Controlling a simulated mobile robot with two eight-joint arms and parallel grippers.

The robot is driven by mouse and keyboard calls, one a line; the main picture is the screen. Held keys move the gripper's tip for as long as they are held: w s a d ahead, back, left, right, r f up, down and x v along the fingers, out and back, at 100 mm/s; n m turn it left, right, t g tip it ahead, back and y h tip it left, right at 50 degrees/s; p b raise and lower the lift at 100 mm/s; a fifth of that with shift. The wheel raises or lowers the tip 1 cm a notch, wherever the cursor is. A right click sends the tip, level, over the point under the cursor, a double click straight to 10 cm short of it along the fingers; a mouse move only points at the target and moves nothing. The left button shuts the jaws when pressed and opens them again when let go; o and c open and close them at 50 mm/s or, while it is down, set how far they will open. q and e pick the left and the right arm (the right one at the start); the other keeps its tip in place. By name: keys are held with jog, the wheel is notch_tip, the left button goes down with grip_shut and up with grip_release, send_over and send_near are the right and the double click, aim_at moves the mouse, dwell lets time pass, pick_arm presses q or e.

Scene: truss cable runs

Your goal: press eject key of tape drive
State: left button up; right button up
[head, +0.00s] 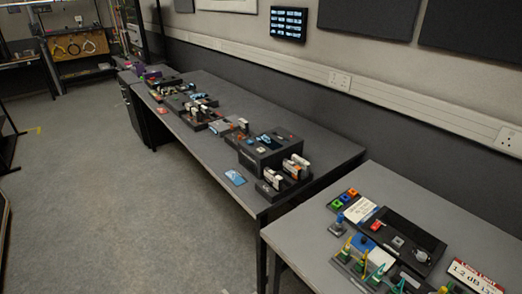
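A black box-shaped unit (265,155) sits on the near end of the long grey table and looks like the tape drive. Its top has a dark bluish panel and small marks. I cannot make out which part is the eject key. Several white-and-dark cartridge-like pieces (296,164) stand in a black holder against its right front side. Neither of my grippers is in view.
The long grey table (325,150) runs along the wall with more devices toward its far end. A blue card (235,177) lies near its front edge. A nearer table (310,232) holds a black panel (402,240) and green-and-yellow connectors. The floor at left is clear.

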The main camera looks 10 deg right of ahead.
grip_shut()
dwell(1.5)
